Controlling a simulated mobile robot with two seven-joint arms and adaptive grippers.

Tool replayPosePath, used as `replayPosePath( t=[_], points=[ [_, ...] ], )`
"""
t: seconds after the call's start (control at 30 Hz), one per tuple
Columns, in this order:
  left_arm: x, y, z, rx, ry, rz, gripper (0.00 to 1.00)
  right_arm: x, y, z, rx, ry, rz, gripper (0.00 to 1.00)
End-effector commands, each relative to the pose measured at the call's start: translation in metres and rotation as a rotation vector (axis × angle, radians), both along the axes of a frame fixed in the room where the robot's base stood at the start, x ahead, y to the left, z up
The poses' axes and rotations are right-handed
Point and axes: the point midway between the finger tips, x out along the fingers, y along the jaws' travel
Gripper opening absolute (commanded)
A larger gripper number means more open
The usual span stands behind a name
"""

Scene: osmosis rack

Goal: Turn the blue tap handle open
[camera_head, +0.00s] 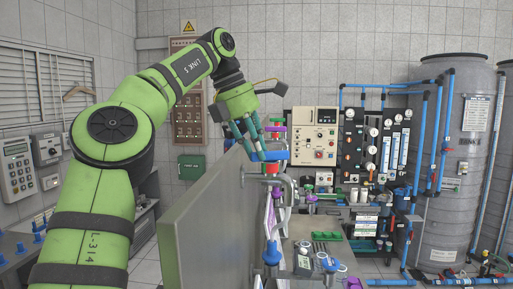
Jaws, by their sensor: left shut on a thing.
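My left gripper (259,150) comes in from the upper left, with its teal fingers pointing down. It is shut on the blue tap handle (277,155), which sticks out to the right of the fingers. The handle sits near the top of the metal pipework beside the upright grey panel. The fingers hide its left end, and I cannot tell its exact turn. My right gripper is not in view.
The grey panel (205,225) stands upright just left of the taps. Another blue handle (271,252) is lower down. A control box (314,135) and gauges are behind, and large grey tanks (455,160) stand at right.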

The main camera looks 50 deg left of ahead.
Motion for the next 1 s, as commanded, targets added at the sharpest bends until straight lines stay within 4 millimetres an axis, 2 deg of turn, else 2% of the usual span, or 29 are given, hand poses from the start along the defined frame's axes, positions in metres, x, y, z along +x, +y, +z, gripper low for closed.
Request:
replayPosePath(
  t=[0.3, 0.87, 0.9, 0.93, 1.0],
  points=[
    [0.0025, 0.0019, -0.0008, 0.002, 0.002, -0.107, 0.0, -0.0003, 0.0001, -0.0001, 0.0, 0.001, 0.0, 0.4],
    [0.0026, 0.002, -0.0006, 0.002, 0.002, -0.13, 0.0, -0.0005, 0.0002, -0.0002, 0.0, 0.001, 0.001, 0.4],
    [0.0025, 0.002, -0.0007, 0.002, 0.002, -0.13, 0.37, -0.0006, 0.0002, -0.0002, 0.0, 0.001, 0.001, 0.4],
    [0.0026, 0.0021, -0.0007, 0.003, 0.003, -0.13, 0.45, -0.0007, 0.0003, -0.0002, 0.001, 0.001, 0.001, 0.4],
    [0.0024, 0.0026, -0.0009, 0.003, 0.003, -0.127, 0.45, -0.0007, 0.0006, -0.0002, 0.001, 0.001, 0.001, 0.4]
  ],
)
